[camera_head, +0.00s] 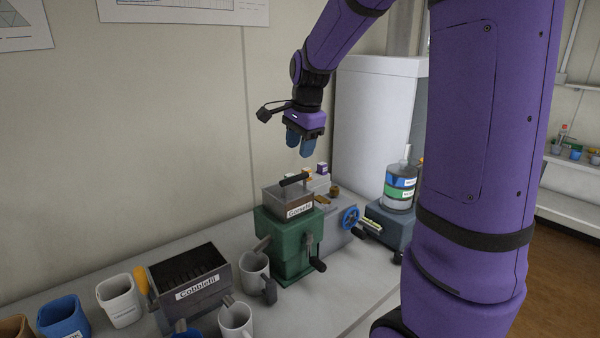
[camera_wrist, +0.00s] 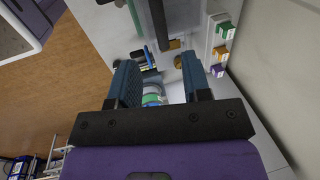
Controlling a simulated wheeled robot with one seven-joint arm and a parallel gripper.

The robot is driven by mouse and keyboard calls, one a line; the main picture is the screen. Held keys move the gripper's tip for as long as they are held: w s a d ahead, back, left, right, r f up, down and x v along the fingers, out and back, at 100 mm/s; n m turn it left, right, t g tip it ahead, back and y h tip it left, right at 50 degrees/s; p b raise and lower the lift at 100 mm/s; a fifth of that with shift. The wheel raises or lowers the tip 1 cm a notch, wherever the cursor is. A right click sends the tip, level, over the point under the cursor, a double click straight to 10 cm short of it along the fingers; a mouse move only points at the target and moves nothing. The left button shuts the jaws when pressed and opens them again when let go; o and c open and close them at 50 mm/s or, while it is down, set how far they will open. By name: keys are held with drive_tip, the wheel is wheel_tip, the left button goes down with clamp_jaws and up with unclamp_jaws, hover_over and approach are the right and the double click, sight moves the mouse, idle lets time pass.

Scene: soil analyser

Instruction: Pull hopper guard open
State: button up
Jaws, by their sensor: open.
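A green machine (camera_head: 287,246) stands on the bench with a labelled brown-grey hopper (camera_head: 285,203) on top. A black bar handle (camera_head: 293,180) shows at the top of the hopper, probably part of its guard. The guard itself is hard to tell apart from the hopper. My gripper (camera_head: 299,147) is open and empty, pointing down above the handle and apart from it. In the wrist view my two blue fingers (camera_wrist: 160,78) are spread with nothing gripped between them. A dark bar (camera_wrist: 159,25) ahead of them looks like the handle.
A dark labelled box (camera_head: 190,295) and several mugs (camera_head: 255,271) stand left of the machine. A crank (camera_head: 318,264) sticks out at its front. A blue wheel (camera_head: 350,218) and a banded cylinder (camera_head: 400,188) stand to the right. A white cabinet (camera_head: 375,115) rises behind.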

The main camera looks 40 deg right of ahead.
sight(296, 176)
drive_tip(key=f, duration=0.3)
drive_tip(key=w+f, duration=0.1)
drive_tip(key=f, duration=0.4)
drive_tip(key=shift+w+a+f, duration=0.1)
drive_tip(key=shift+w+f, duration=0.2)
clamp_jaws()
